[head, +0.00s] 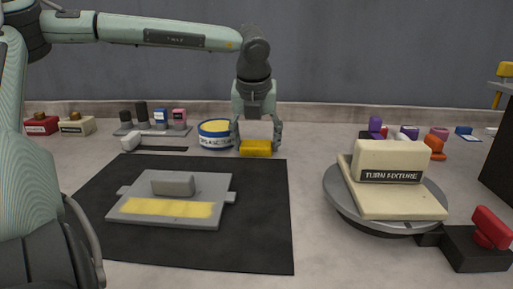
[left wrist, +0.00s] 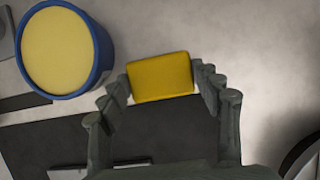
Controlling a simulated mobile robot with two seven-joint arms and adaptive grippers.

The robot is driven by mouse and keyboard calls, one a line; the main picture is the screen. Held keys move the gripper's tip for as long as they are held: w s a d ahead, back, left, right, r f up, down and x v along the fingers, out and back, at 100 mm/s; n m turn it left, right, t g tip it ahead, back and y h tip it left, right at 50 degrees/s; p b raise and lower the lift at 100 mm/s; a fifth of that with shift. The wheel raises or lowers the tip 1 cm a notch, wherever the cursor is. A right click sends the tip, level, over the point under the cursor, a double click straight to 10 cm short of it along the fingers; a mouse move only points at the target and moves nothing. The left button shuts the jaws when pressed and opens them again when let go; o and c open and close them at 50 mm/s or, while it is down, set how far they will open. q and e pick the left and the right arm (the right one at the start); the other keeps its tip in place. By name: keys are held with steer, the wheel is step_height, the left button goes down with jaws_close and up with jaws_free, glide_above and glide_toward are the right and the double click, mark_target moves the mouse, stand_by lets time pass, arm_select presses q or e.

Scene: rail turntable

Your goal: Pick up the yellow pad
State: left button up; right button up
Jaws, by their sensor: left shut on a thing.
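The yellow pad (head: 256,148) is a small block at the back edge of the black mat, just right of a blue-rimmed tin. My left gripper (head: 257,138) points down over it with a finger at each side. In the left wrist view the yellow pad (left wrist: 160,77) sits between the fingertips of my left gripper (left wrist: 161,80), which is shut on it. I cannot tell whether the pad touches the table. My right gripper is not in view.
The tin (head: 215,134) with yellow contents stands close to the left finger. A grey plate with a block (head: 173,184) lies on the black mat (head: 265,225). A turntable (head: 335,195) with a cream fixture (head: 392,163) stands at right. Small items line the back.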

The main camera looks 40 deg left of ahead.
mark_target(254, 140)
arm_select(q)
steer(key=shift+r, duration=0.55)
steer(key=r, duration=0.3)
steer(key=shift+s+a+r+b, duration=0.25)
steer(key=shift+b, duration=0.1)
steer(key=s+a+r+b, duration=0.1)
steer(key=s+a+r, duration=0.5)
steer(key=s+a, duration=0.1)
steer(key=shift+s+a+r+b, duration=0.2)
steer(key=shift+s+b, duration=0.2)
steer(key=shift+s, duration=0.25)
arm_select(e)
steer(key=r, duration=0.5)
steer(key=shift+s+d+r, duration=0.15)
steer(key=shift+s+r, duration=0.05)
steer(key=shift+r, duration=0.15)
arm_select(q)
steer(key=o, duration=0.5)
steer(key=shift+d, duration=0.1)
steer(key=c, duration=0.5)
